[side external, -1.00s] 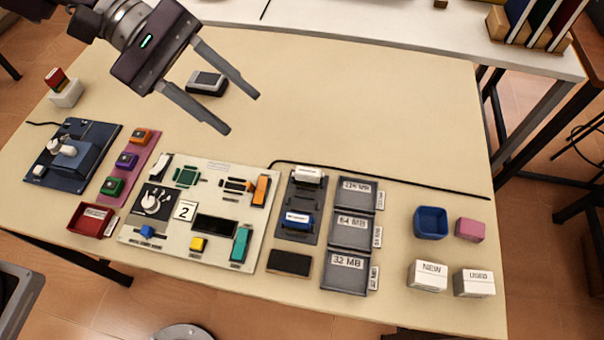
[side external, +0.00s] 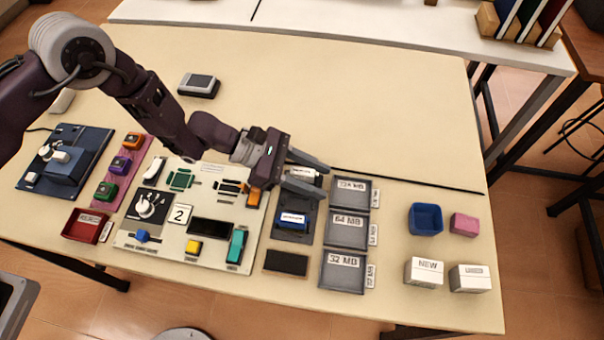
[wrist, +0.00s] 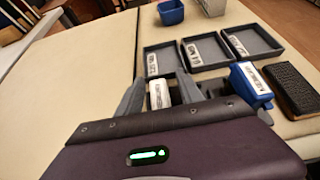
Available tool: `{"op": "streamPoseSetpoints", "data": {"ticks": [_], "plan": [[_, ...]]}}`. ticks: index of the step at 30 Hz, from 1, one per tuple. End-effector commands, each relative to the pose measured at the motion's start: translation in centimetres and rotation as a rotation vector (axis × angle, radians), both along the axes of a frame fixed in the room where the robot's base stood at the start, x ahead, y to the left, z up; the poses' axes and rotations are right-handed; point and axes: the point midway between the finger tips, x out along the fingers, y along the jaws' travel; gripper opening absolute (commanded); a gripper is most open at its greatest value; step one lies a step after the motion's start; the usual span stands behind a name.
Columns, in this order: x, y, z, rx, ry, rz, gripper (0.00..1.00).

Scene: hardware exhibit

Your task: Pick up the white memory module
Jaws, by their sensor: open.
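The white memory module (side external: 303,173) stands in the upper part of a dark holder (side external: 308,207), partly hidden by my gripper in the side view. In the wrist view the white module (wrist: 159,96) shows its labelled face between the two fingers. My gripper (side external: 323,184) is open, low over the holder, with one finger on either side of the module. In the wrist view my gripper (wrist: 160,83) has a visible gap beside the module. Whether either finger touches it I cannot tell.
A blue module (side external: 292,219) sits in the same holder, close to my lower finger. Labelled grey trays (side external: 345,285) lie just right. A circuit board (side external: 185,240) is left, and a dark block (side external: 286,262) lies below. A blue bin (side external: 425,218) stands farther right.

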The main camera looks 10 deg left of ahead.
Motion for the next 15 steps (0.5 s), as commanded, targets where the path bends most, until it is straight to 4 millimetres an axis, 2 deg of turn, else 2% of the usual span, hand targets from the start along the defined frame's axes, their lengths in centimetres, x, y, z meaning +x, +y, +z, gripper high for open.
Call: {"op": "streamPoseSetpoints", "data": {"ticks": [3,10,15], "plan": [[0.02,0.04,0.03,0.000,0.000,0.000,0.44],[0.03,0.07,0.06,0.000,0.000,0.000,0.00],[0.04,0.07,0.07,0.000,0.000,0.000,0.00]]}}
